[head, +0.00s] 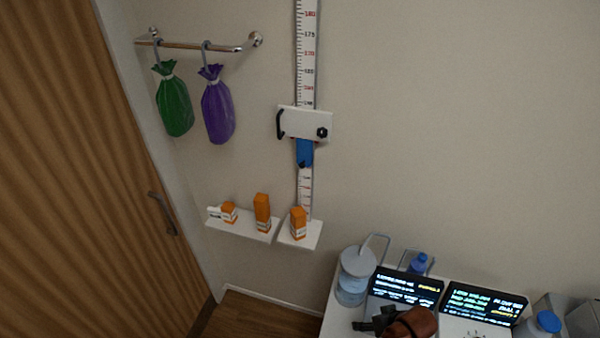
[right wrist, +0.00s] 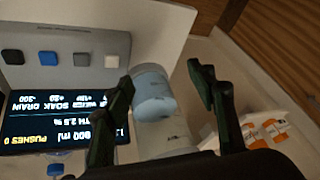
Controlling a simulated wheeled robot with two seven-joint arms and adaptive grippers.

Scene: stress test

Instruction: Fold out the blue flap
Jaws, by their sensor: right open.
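The blue flap (head: 304,152) hangs down under a white sliding block (head: 312,123) on a wall-mounted height scale (head: 306,50). The block has a black handle on its left and a black knob on its right. My right gripper (head: 372,324) is low at the bottom edge of the head view, well below and right of the flap. In the right wrist view my right gripper (right wrist: 160,72) is open, its fingers apart and empty, with a light-blue container (right wrist: 153,92) behind the gap. The flap is not visible there. My left gripper is not in view.
A white counter holds a clear jug (head: 354,275) and lit screens (head: 483,302). Orange-and-white boxes (head: 262,212) stand on small wall shelves below the scale. Green (head: 174,105) and purple (head: 217,111) bags hang from a rail. The wall right of the scale is clear.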

